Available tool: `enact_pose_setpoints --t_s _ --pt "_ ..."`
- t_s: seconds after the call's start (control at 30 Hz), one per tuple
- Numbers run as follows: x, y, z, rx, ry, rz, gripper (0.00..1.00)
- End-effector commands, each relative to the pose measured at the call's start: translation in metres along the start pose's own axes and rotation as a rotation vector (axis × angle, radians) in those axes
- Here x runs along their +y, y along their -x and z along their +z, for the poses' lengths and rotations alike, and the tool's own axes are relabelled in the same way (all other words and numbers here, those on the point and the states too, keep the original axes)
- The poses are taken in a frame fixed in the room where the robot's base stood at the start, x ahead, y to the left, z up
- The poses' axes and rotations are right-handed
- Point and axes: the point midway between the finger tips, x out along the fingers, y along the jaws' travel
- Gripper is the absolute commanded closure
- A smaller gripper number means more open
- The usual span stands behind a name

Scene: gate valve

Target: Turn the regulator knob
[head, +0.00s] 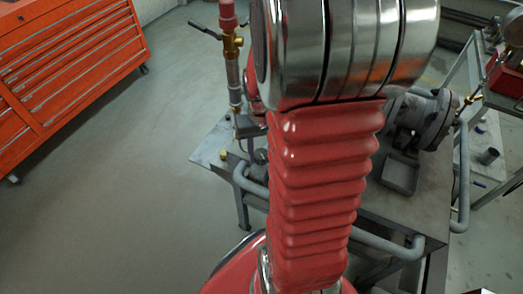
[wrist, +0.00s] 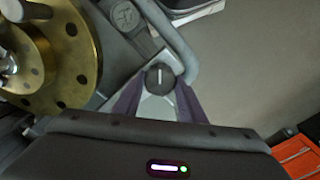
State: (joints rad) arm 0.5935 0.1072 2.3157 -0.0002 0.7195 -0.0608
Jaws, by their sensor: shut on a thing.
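The regulator knob (wrist: 155,69) is a small, dark, round knob with a white line across its face, seen in the middle of the wrist view. The line stands nearly upright in that picture. My gripper (wrist: 160,84) reaches it from below, with one dark finger on each side, shut on the knob. The light grey block below the knob shows between the fingers. In the head view my red arm and its metal joint cover the middle, and I cannot make out the knob or the gripper there.
A brass flange (wrist: 82,58) with bolt holes is close on the left in the wrist view. A grey pipe rail (wrist: 176,38) curves beside the knob. In the head view, a metal bench (head: 208,150) carries a pipe flange (head: 436,118); a red tool cabinet (head: 75,70) stands left, with clear floor between.

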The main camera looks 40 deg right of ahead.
Motion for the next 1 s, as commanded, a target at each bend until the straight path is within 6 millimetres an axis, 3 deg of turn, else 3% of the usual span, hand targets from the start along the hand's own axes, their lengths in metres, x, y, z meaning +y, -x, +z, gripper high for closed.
enact_pose_setpoints --t_s 0.63,0.67,0.9,1.0 --pt "-0.0008 0.0016 -0.0028 0.008 -0.068 -0.001 0.85" --pt "-0.0008 0.0016 -0.0028 0.008 -0.068 -0.001 0.61" --pt "-0.0004 0.0008 -0.0014 0.004 -0.067 -0.001 0.44" --pt "-0.0003 0.0006 -0.0010 0.003 -0.067 0.000 0.44"
